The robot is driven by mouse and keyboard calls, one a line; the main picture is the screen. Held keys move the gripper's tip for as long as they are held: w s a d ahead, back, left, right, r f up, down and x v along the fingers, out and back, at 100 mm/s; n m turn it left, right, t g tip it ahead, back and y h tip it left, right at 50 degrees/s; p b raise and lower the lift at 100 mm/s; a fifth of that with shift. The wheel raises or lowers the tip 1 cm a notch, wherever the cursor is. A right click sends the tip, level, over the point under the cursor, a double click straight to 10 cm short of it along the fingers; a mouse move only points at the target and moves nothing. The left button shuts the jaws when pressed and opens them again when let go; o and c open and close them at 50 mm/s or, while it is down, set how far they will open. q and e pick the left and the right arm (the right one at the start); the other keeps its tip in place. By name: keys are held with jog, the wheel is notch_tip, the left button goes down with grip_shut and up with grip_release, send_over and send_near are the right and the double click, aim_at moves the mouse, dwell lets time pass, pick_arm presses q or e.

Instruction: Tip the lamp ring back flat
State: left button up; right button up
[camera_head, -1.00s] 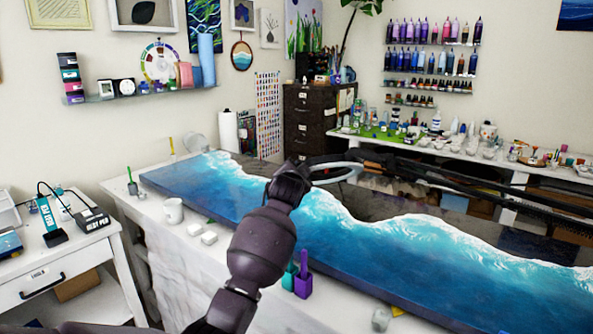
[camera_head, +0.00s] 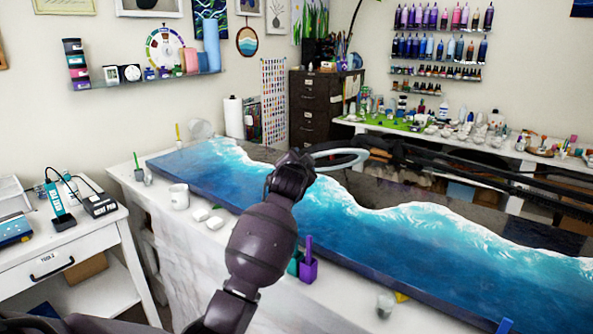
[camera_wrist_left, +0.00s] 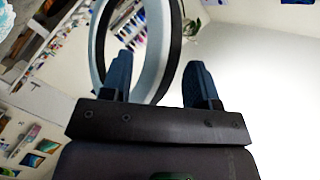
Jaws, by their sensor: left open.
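The lamp ring (camera_head: 350,163) is a pale hoop with a dark outer side, over the far part of the blue resin table in the head view. It looks thin and flattened there. In the left wrist view the ring (camera_wrist_left: 97,45) stands large in front of the fingers, its lower curve reaching between them. My left gripper (camera_head: 300,158) is at the ring's left end, with its fingertips hard to make out. In the wrist view my left gripper (camera_wrist_left: 160,75) has its fingers apart. I cannot tell whether either finger touches the ring. My right gripper is not in view.
The resin table (camera_head: 400,250) spreads below the ring. A white mug (camera_head: 179,196), small white blocks and a purple holder (camera_head: 308,268) stand along its near ledge. Dark bars (camera_head: 470,165) run from near the ring to the right. A tool cart (camera_head: 60,245) stands at left.

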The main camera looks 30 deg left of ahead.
pick_arm(q)
jog(key=v, duration=0.6)
jog(key=shift+s, duration=0.25)
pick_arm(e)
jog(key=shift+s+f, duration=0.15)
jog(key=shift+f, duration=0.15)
pick_arm(q)
jog(key=shift+d, duration=0.15)
